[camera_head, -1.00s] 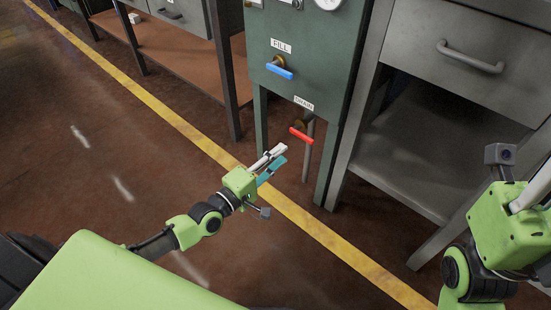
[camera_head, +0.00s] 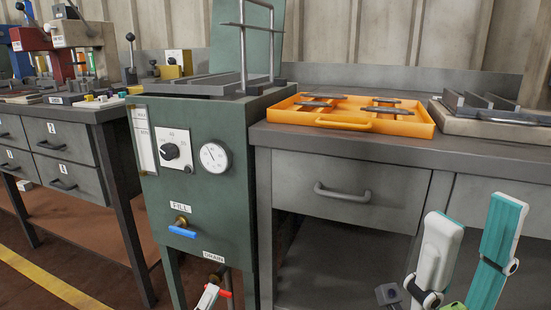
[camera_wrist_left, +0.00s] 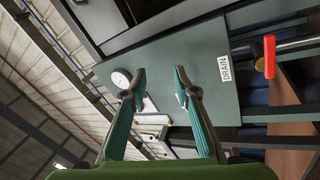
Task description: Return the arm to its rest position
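My left gripper (camera_wrist_left: 158,84) is open and empty in the left wrist view, its two teal-padded fingers apart in front of the green cabinet. In the head view only a white tip of my left gripper (camera_head: 208,297) shows at the bottom edge, overlapping the red drain handle (camera_head: 225,293). The red handle (camera_wrist_left: 269,56) is clear of the fingers in the wrist view, off to the right. My right gripper (camera_head: 477,238) stands at the lower right of the head view, fingers pointing up and spread apart, with nothing between them. Most of both arms is hidden below the head view.
The green cabinet (camera_head: 205,126) has a gauge and a blue fill handle (camera_head: 182,231). An orange tray (camera_head: 420,129) with dark parts stands on the grey workbench (camera_head: 350,148), behind my right gripper. Another bench with drawers (camera_head: 70,154) stands at left.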

